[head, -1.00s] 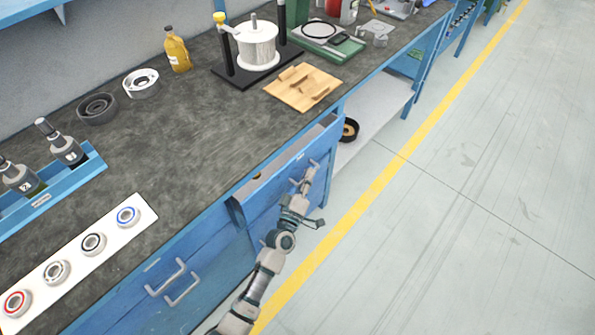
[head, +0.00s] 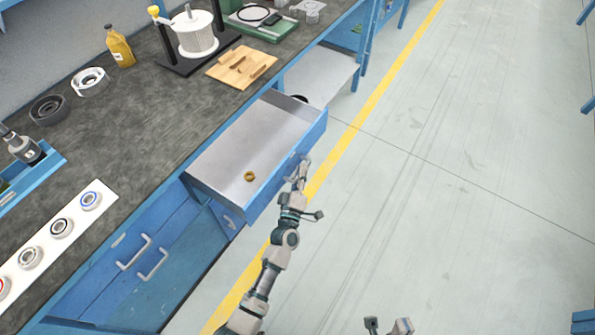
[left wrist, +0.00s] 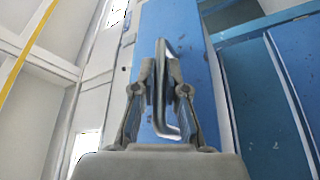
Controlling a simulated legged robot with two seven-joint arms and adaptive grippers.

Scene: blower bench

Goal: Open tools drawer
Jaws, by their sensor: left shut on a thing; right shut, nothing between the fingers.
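The tools drawer (head: 225,160) is pulled well out from under the bench, with its blue front facing the aisle. Inside it lie a small brass-coloured ring (head: 250,176) and a dark item at the far end. My left gripper (head: 300,172) is at the drawer front. In the left wrist view the left gripper (left wrist: 161,92) is shut on the drawer handle (left wrist: 168,60), a metal bar with its fingers on both sides. My right gripper (head: 388,326) shows only at the bottom edge of the head view, apart from everything; its fingers are shut and empty.
The dark bench top (head: 130,150) carries a wooden board (head: 240,67), a wire spool (head: 195,35), a yellow bottle (head: 120,46) and a white strip of bearings (head: 60,227). Cupboard doors with handles (head: 134,252) are below.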

